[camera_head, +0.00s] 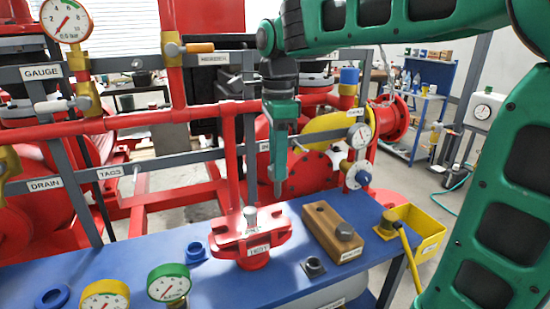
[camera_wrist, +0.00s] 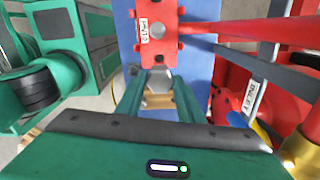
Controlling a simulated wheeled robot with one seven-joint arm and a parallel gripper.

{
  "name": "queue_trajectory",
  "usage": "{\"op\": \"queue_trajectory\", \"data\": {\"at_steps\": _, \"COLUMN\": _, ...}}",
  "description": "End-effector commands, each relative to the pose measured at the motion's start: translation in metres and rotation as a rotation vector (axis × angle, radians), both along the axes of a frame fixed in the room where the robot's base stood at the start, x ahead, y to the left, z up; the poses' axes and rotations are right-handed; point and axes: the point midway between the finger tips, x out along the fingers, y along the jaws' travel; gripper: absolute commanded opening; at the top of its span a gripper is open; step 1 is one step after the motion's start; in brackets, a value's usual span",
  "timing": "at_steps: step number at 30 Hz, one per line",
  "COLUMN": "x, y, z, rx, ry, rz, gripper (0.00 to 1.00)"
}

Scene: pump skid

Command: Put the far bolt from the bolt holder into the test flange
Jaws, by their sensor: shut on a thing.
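My gripper (camera_head: 279,165) points down above the table, right of and higher than the red test flange (camera_head: 262,258). It is shut on a grey bolt (camera_head: 277,186), whose shank hangs down in the air. In the wrist view the grey bolt (camera_wrist: 156,76) sits between the two green fingers, and the flange (camera_wrist: 163,49) lies beyond them. The wooden bolt holder (camera_head: 320,221) stands right of the flange, with one dark bolt head (camera_head: 345,232) at its near end. A grey upright piece (camera_head: 250,214) shows at the flange's far side; I cannot tell whether it is a bolt.
The blue table (camera_head: 225,285) also carries a yellow gauge (camera_head: 104,296), a green gauge (camera_head: 169,285), a blue ring (camera_head: 52,298) and a dark nut-like part (camera_head: 314,265). A yellow bin (camera_head: 425,237) is at the right edge. Red pipes and grey rails stand behind.

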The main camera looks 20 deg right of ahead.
Motion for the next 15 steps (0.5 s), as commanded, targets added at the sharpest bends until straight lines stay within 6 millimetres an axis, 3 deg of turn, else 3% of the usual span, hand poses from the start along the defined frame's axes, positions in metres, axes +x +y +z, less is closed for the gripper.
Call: {"op": "queue_trajectory", "data": {"at_steps": 15, "x": 0.0, "y": 0.0, "z": -0.042, "rx": -0.001, "ry": 0.002, "rz": -0.002, "gripper": 0.11}}
